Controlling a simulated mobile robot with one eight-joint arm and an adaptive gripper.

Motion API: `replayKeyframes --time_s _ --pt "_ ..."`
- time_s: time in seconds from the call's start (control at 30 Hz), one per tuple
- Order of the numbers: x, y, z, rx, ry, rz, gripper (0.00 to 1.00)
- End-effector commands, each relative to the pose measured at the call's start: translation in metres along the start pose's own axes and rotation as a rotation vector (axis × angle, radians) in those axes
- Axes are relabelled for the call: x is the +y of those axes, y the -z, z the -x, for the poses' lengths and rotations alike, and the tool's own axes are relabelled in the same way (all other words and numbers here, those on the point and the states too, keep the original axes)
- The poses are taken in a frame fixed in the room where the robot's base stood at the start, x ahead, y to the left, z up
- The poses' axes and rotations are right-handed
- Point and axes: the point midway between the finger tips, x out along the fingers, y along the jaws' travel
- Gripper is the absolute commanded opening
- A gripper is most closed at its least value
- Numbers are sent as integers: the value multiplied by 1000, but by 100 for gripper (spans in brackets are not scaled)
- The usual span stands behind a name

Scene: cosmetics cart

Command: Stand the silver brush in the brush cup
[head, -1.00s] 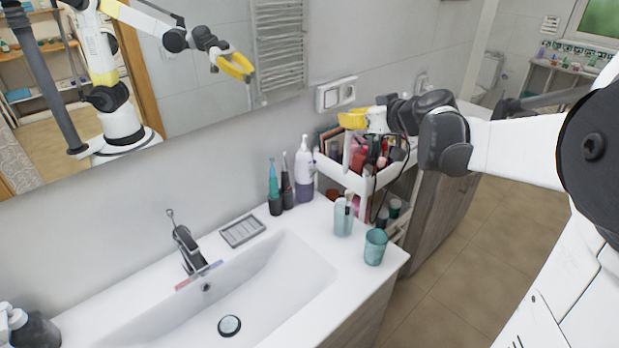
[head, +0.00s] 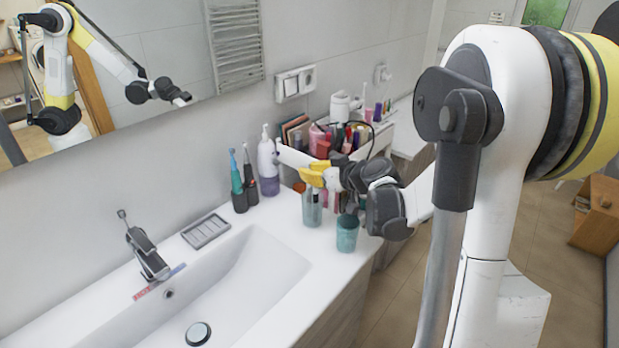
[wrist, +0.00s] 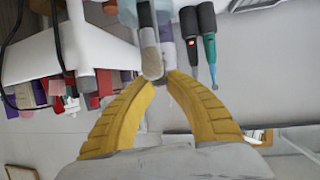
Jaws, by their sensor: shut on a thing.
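The brush cup (head: 312,208) is a pale blue, see-through cup on the counter's right part, with brushes in it. My gripper (head: 306,174) is just above it, its yellow fingers pointing left. A pale grey bar (head: 291,156) at the fingers looks like the silver brush, lying tilted, nearly level. In the wrist view, my gripper (wrist: 158,82) has its fingertips closed together around a narrow pale piece. A pale, rounded brush end (wrist: 151,62) shows right at the tips; I cannot tell whether it is the held brush or one in the cup. The cup's inside is mostly hidden.
A teal tumbler (head: 347,233) stands just right of the cup near the counter edge. A pump bottle (head: 268,168) and two electric toothbrushes (head: 238,185) stand behind to the left. A white cart (head: 371,149) full of cosmetics is behind. The sink (head: 235,275) lies front left.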

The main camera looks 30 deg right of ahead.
Motion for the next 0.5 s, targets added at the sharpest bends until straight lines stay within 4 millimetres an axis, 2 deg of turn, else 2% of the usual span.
replayKeyframes --time_s 0.07,0.4,0.43,0.5 --pt "0 -9 -4 0 0 0 0" --pt "0 -11 -5 0 0 0 0" --pt "0 -10 -4 0 0 0 21" --pt "0 -10 -4 0 0 0 36"
